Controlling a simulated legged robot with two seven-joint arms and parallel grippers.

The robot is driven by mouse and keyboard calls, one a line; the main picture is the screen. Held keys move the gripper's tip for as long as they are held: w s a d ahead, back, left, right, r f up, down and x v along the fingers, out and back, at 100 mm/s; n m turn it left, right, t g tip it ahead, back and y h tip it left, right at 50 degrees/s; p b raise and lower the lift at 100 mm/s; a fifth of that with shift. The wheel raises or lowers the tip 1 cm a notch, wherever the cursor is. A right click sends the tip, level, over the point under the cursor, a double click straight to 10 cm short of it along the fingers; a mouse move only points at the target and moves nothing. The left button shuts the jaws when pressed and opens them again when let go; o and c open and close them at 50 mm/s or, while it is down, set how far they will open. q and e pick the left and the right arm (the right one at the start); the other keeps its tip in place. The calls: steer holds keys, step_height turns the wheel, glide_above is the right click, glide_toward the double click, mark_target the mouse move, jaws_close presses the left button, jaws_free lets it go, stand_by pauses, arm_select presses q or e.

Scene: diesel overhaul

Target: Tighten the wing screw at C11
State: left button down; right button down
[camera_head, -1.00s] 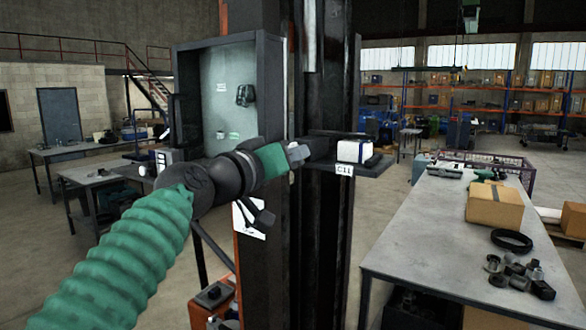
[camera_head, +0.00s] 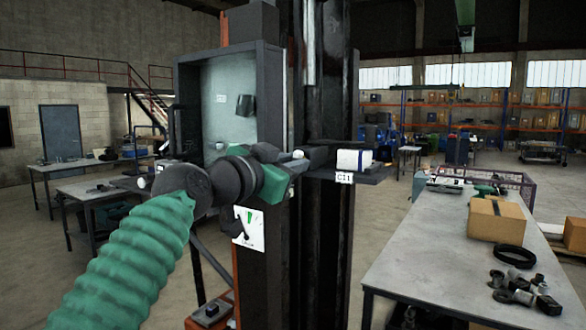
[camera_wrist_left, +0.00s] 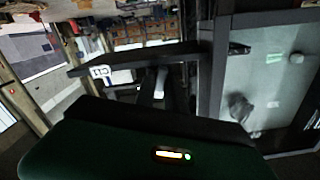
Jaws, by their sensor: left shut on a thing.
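The C11 label (camera_head: 343,177) is on the front edge of a dark bracket (camera_head: 372,174) that juts from the black column. A white block (camera_head: 354,160) sits on the bracket. My left gripper (camera_head: 304,155), with a green and black body, reaches the bracket's left end and is shut on a small part there, seemingly the wing screw, mostly hidden by the fingers. In the left wrist view, the C11 label (camera_wrist_left: 101,72) and bracket (camera_wrist_left: 185,52) lie beyond my dark gripper, with a pale grey piece (camera_wrist_left: 162,81) near its fingers. My right gripper is not in view.
An open grey cabinet (camera_head: 229,98) stands behind my left wrist, left of the column (camera_head: 327,235). A white gauge card (camera_head: 249,229) is below my gripper. At right, a workbench (camera_head: 420,260) bears a cardboard box (camera_head: 496,218), a black ring (camera_head: 514,257) and loose metal parts.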

arm_select(q)
steer(key=shift+r, duration=0.1)
steer(key=m, duration=0.4)
steer(key=shift+m+b, duration=0.3)
steer(key=c, duration=1.3)
jaws_free()
steer(key=shift+o, duration=0.2)
